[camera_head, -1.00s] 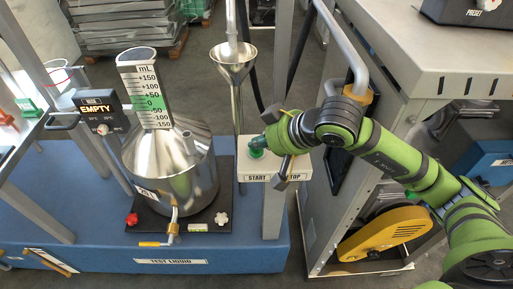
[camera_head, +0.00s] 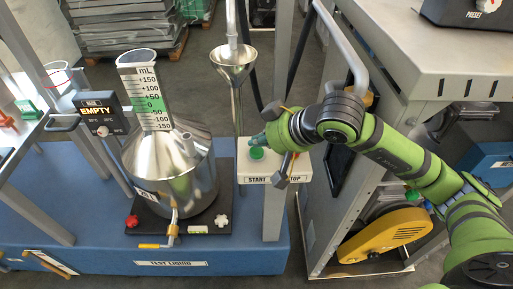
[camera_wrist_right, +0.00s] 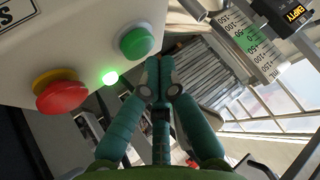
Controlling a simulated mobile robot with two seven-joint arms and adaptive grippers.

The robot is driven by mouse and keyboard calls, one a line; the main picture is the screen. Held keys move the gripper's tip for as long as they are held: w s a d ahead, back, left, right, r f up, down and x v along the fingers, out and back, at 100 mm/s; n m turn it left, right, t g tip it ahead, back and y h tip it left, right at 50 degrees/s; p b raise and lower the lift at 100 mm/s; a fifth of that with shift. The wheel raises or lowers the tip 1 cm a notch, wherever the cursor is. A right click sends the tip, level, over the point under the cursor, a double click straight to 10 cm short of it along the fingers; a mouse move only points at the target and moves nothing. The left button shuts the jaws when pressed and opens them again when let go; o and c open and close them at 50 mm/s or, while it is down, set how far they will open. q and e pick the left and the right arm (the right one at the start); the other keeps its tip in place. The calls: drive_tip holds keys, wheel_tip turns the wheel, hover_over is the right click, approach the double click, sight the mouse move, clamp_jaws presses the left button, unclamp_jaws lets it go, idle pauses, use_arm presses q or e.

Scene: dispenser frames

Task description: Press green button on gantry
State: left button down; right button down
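The green button (camera_head: 256,153) sits on a white control box marked START and STOP (camera_head: 258,179) on the gantry post. It also shows in the right wrist view (camera_wrist_right: 137,41), beside a small lit green lamp (camera_wrist_right: 110,77) and a red button (camera_wrist_right: 61,92). My right gripper (camera_head: 256,141) is just behind the green button in the head view and does not cover it. In the wrist view its teal fingertips (camera_wrist_right: 160,66) meet, empty, apart from the button. My left gripper is not in view.
A steel vessel (camera_head: 170,165) with a mL scale (camera_head: 149,92) stands left of the box on a blue base (camera_head: 110,240). A funnel (camera_head: 233,62) is behind the box. The gantry post (camera_head: 274,215) and a grey cabinet (camera_head: 420,60) stand close to my right arm.

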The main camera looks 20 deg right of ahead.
sight(260, 152)
drive_tip(key=shift+r, duration=0.15)
drive_tip(key=shift+r+p, duration=1.2)
drive_tip(key=shift+r, duration=1.3)
